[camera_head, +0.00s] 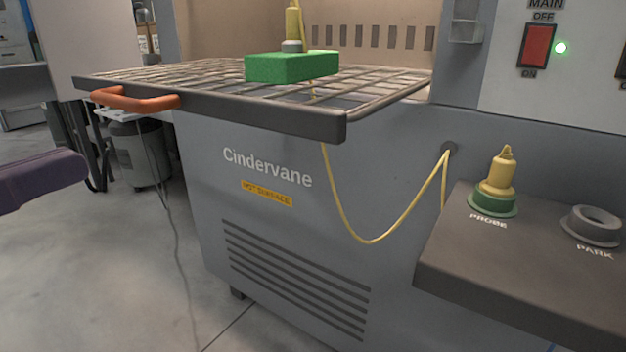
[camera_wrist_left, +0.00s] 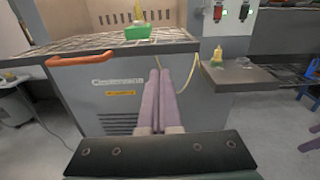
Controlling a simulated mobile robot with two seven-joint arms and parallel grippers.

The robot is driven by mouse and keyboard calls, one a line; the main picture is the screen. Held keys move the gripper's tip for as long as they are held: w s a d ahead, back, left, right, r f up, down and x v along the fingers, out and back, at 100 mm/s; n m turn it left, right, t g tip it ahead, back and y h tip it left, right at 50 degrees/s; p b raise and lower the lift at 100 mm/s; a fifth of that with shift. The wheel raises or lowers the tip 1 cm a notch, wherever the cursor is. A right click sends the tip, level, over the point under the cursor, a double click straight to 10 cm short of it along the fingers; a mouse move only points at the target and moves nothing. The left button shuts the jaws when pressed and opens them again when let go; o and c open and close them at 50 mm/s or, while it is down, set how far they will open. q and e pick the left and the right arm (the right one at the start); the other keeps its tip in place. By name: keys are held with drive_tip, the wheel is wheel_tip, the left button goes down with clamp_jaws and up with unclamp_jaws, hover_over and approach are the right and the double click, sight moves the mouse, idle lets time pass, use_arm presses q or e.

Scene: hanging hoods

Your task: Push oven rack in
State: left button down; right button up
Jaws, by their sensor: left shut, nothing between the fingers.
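The oven rack (camera_head: 400,88), a wire grid with a dark front bar and an orange handle (camera_head: 135,99), sticks out from the oven's tan opening. In the left wrist view, the handle (camera_wrist_left: 80,59) is at the upper left. A green block (camera_head: 292,67) sits on the rack with a yellow probe (camera_head: 293,22) standing in it. My left gripper (camera_head: 82,165) has purple fingers, shut and empty, apart from the handle and in front of it. Its fingers (camera_wrist_left: 158,90) point at the oven front in the left wrist view. Purple pieces at that view's right edge may be my right gripper.
A yellow cable (camera_head: 365,241) hangs from the probe to a hole in the grey oven body (camera_head: 210,190). A side shelf (camera_head: 440,250) juts out at right with a yellow plug in the green PROBE socket (camera_head: 493,203) and an empty PARK ring (camera_head: 594,224).

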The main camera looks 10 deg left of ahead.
use_arm(q)
drive_tip(key=p, duration=0.5)
approach(256, 116)
drive_tip(key=shift+m, duration=0.3)
drive_tip(key=p+x, duration=0.2)
drive_tip(key=x, duration=0.4)
drive_tip(key=shift+r+p, duration=0.1)
drive_tip(key=shift+p, duration=0.25)
drive_tip(key=shift+w+d, duration=0.2)
drive_tip(key=shift+w, duration=0.2)
use_arm(e)
wheel_tip(256, 116, up, 7)
